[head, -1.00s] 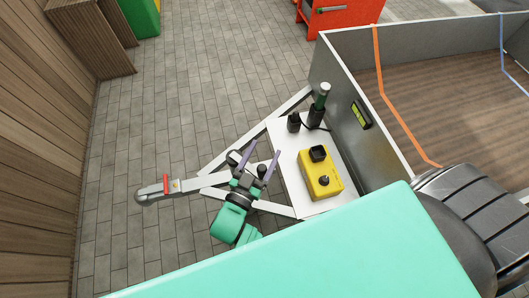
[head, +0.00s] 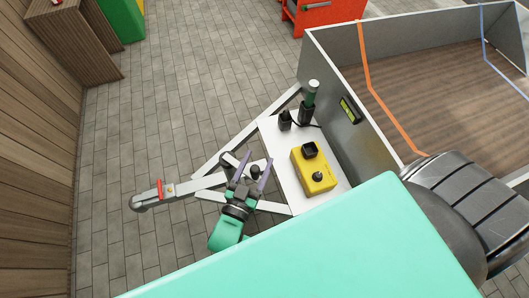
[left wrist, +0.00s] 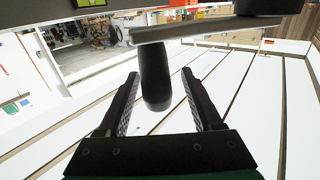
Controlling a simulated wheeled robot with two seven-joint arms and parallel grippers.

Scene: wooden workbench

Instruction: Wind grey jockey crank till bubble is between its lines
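The jockey crank (head: 230,160) is at the trailer's white A-frame, left of the white plate. Its dark handle (left wrist: 155,82) hangs between the fingers in the left wrist view, with a grey bar (left wrist: 205,28) crossing above it. My left gripper (head: 256,158) is open at the crank, its purple fingers on either side of the handle. In the left wrist view its fingers (left wrist: 159,76) stand apart with gaps beside the handle. The level vial (head: 350,109), yellow-green, is on the trailer's front wall; its bubble and lines are too small to read. My right gripper is out of view.
A yellow box (head: 313,172) with a black knob and a black socket sits on the white plate (head: 283,165). The drawbar with a red lever (head: 160,189) extends left. Open paved floor (head: 180,110) lies beyond.

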